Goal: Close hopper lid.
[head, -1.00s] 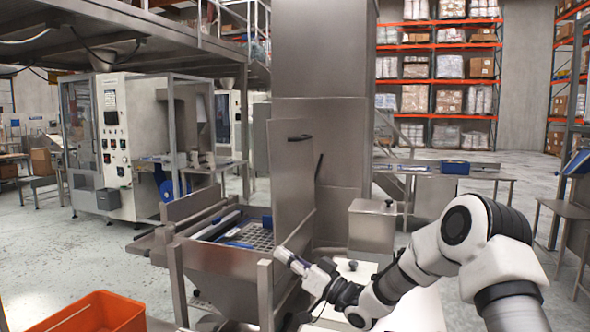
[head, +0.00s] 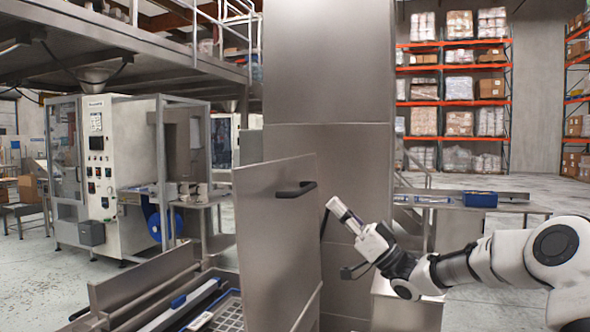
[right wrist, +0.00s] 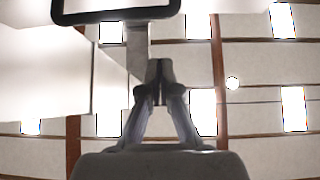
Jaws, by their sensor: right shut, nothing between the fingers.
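The hopper lid (head: 272,235) is a grey steel panel. It stands upright, open, at the right side of the hopper (head: 140,285), whose grate (head: 228,315) shows at the bottom edge of the head view. A black bar handle (head: 296,189) sits near the lid's top; a black loop that looks like this handle crosses the top of the right wrist view (right wrist: 118,14). My right gripper (head: 333,204) is shut and empty, just right of the lid and slightly below handle height, apart from the handle in the head view. My left gripper is out of view.
A tall steel column (head: 355,130) rises behind the lid. A steel box (head: 405,308) stands below my right forearm. A table with a blue tray (head: 480,198) is behind at right. A packing machine (head: 110,170) stands at left.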

